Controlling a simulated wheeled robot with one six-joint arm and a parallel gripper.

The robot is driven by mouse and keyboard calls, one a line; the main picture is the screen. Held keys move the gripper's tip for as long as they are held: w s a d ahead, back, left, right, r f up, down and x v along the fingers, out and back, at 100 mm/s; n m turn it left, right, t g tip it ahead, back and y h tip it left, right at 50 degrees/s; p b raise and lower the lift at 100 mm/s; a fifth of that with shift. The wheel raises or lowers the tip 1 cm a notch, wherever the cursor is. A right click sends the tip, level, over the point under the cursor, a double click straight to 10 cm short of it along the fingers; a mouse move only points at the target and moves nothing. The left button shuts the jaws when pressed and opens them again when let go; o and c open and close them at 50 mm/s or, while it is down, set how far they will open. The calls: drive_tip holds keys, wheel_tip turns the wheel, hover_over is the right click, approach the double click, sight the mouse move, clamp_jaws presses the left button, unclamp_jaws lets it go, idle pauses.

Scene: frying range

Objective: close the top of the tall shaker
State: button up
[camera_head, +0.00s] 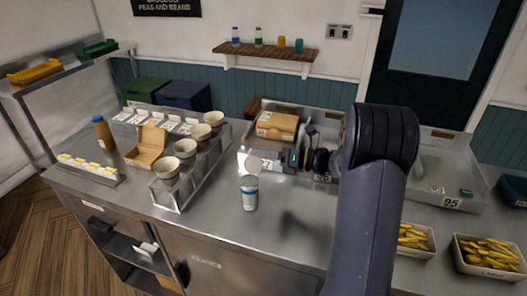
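The tall shaker (249,197) stands upright on the steel counter, left of my arm, with a pale body and a blue band. A pale round top (252,167) shows above its body and looks raised at an angle, as if hinged open. My gripper (248,158) reaches in from the right, just behind and above this top. I cannot tell whether it touches the top. Its fingers are small and partly merge with the bright background, so their opening is unclear.
A rack of paper cups (183,202) stands left of the shaker. A cardboard box (147,147) and a sauce bottle (104,134) are farther left. A brown carton (277,126) lies behind my gripper. Trays of fries (487,256) sit at right. The counter in front of the shaker is clear.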

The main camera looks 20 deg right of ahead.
clamp_jaws()
idle(0.3)
